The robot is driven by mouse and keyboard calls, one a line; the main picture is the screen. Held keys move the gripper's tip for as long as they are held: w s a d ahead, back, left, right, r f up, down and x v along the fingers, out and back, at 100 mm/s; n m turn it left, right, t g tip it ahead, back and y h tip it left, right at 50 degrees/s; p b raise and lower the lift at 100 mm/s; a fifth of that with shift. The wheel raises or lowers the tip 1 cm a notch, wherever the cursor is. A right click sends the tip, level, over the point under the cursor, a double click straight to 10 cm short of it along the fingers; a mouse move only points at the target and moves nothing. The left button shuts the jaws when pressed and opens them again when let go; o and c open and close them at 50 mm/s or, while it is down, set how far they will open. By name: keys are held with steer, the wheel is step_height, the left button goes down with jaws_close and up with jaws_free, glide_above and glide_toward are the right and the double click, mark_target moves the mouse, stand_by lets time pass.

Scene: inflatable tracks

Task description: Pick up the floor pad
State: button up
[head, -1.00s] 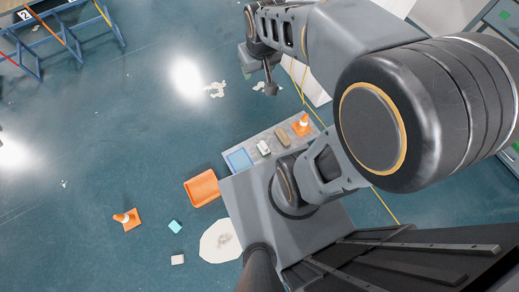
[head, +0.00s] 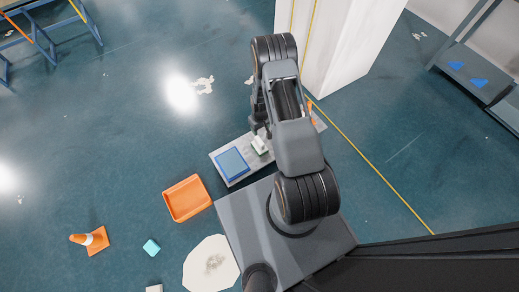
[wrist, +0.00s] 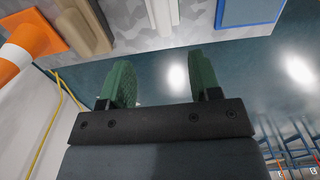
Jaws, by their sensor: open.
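The frames do not settle which item is the floor pad. A flat blue square (head: 232,163) lies at the left end of a grey board (head: 222,181); its edge shows in the wrist view (wrist: 249,12). A pale, many-sided flat sheet (head: 197,268) with a grey smudge lies on the floor beside my base. My gripper (wrist: 160,72) is open and empty, its two green fingers apart. It is over the board's edge area, and a white item (wrist: 163,15) shows beyond the gap between the fingers. In the head view my arm hides most of the gripper.
An orange tray (head: 187,198), a traffic cone (head: 91,240), a teal block (head: 151,247) and a white block (head: 154,288) are on the floor. A tan block (wrist: 84,25) and another cone (wrist: 27,45) are on the board. A white pillar (head: 345,50) stands behind. Floor at left is mostly clear.

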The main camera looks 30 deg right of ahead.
mark_target(260, 141)
step_height(260, 141, down, 9)
steer(key=b, duration=0.3)
steer(key=shift+s+f, duration=0.1)
steer(key=shift+f, duration=0.05)
steer(key=shift+a+f+b, duration=0.15)
steer(key=shift+f+b, duration=1.4)
steer(key=shift+f, duration=1.1)
steer(key=shift+r, duration=0.1)
steer(key=c, duration=1)
